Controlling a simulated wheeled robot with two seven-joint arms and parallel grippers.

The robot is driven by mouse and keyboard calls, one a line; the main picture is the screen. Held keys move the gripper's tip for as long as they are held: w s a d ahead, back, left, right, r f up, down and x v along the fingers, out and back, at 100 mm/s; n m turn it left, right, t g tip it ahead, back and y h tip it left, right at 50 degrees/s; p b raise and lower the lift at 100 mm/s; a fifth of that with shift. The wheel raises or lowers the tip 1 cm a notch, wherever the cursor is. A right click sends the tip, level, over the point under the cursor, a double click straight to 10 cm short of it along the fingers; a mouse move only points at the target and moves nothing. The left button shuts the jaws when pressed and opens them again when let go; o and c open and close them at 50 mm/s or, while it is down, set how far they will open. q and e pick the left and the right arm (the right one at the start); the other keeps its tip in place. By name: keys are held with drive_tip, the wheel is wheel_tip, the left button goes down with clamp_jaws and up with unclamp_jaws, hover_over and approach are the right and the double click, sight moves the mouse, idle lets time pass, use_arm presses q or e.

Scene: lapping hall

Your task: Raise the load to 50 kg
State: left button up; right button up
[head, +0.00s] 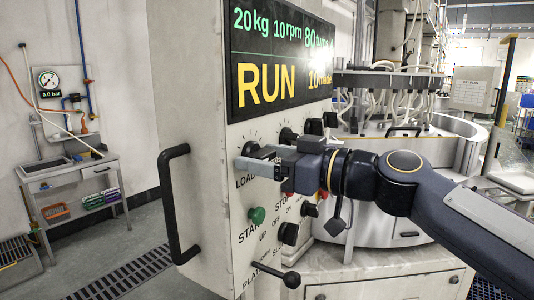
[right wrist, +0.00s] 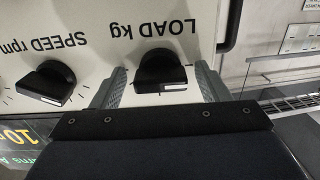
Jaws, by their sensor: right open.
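The black LOAD kg knob (right wrist: 160,70) is on the pale control panel (head: 215,200), seen upside down in the right wrist view, its white mark at the lower right. My right gripper (head: 252,158) is open in front of the panel, with one grey finger on each side of the knob. Gaps show between the fingers and the knob, so it is not gripped. In the head view the gripper mostly hides the knob. The display (head: 280,55) reads 20 kg, 10 rpm and RUN. My left gripper is not in view.
The SPEED rpm knob (right wrist: 45,82) sits beside the LOAD knob. A green START button (head: 257,215) and other black knobs are below. A black handle (head: 170,205) sticks out at the cabinet's left edge. The round lapping machine (head: 450,140) stands behind my right arm.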

drive_tip(key=c, duration=1)
drive_tip(key=shift+m, duration=0.3)
drive_tip(key=shift+o, duration=0.2)
drive_tip(key=shift+m+b, duration=0.6)
drive_tip(key=shift+m, duration=0.6)
drive_tip(key=m, duration=0.3)
drive_tip(key=shift+m+b, duration=0.3)
drive_tip(key=m, duration=0.5)
drive_tip(key=shift+m, duration=0.3)
drive_tip(key=m+p, duration=0.1)
drive_tip(key=m, duration=0.4)
drive_tip(key=shift+m, duration=0.3)
